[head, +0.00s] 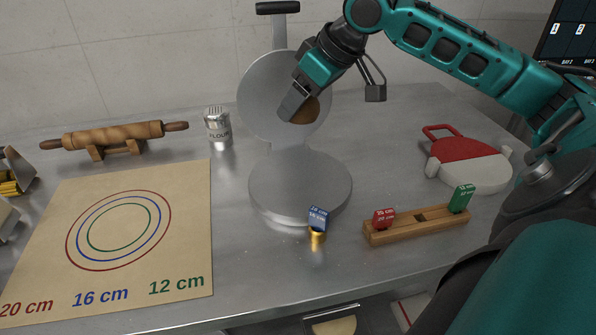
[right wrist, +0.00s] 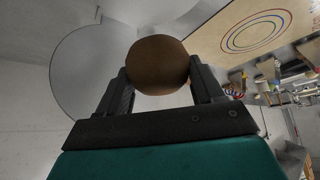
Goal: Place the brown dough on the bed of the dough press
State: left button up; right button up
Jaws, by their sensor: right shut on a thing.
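The brown dough (right wrist: 158,62) is a round ball between the two fingers of my right gripper (right wrist: 160,82) in the right wrist view. In the head view my right gripper (head: 302,106) is shut on the dough (head: 306,110), which is partly hidden behind the finger. They are in front of the raised round upper plate (head: 262,85) of the dough press, above its bed (head: 300,185). The bed is a bare grey disc. A blue 16 cm tag (head: 318,216) on a brass base stands at the press's front. My left gripper is not in view.
A wooden rack (head: 415,224) with red and green tags stands right of the press. A red and white item (head: 468,165) lies behind it. A flour shaker (head: 217,124), a rolling pin (head: 112,136) and a mat with rings (head: 170,270) are to the left.

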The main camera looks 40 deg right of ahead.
notch_tip(320, 180, down, 10)
jog(key=shift+r+b, duration=0.15)
jog(key=shift+b, duration=0.95)
jog(key=shift+f+b, duration=0.45)
jog(key=shift+f, duration=1.95)
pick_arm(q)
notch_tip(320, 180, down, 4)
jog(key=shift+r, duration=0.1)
pick_arm(e)
jog(key=shift+r, duration=0.1)
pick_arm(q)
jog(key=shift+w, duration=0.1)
pick_arm(e)
jog(key=o, duration=0.8)
